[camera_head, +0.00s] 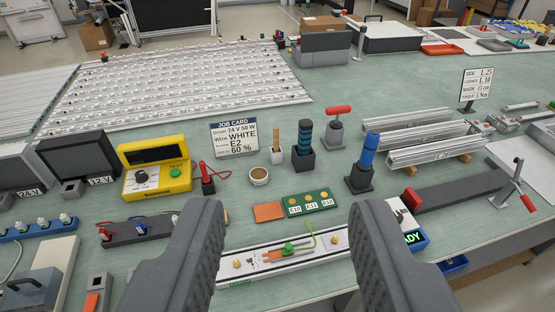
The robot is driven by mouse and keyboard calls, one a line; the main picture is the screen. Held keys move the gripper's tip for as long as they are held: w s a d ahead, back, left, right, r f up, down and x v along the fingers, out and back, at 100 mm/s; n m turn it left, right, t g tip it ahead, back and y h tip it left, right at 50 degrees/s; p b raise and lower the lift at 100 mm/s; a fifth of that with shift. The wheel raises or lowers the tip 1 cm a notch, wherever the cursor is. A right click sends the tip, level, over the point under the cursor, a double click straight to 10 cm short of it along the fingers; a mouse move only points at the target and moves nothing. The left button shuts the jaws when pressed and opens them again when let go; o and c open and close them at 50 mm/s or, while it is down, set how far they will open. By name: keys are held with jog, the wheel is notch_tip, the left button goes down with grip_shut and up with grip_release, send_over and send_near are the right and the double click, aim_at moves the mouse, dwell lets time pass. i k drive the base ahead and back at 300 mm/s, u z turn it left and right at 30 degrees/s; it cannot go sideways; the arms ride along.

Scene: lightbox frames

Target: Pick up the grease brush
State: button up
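A small brush with a tan wooden handle (276,141), which looks like the grease brush, stands upright in a small pale holder (277,157) near the middle of the bench. Its bristles are hidden in the holder. A small round pot (259,176) with brown contents sits just in front of it, slightly left. My gripper (288,208) is open and empty, its two dark fingers wide apart in the foreground. The brush is beyond the fingertips, between them in the picture and not touched.
A dark blue-topped tool (304,138) stands close right of the brush, with a red-handled tool (336,125) behind. The job card (234,137) stands left. A green board (308,203) and a white light strip (283,256) lie nearer. Clear green bench (400,95) lies behind.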

aim_at(276, 130)
jog(key=k, duration=0.95)
jog(key=z, duration=0.6)
jog(key=i, duration=2.1)
jog(key=u, duration=0.75)
jog(key=i, duration=0.35)
jog(key=u, duration=0.35)
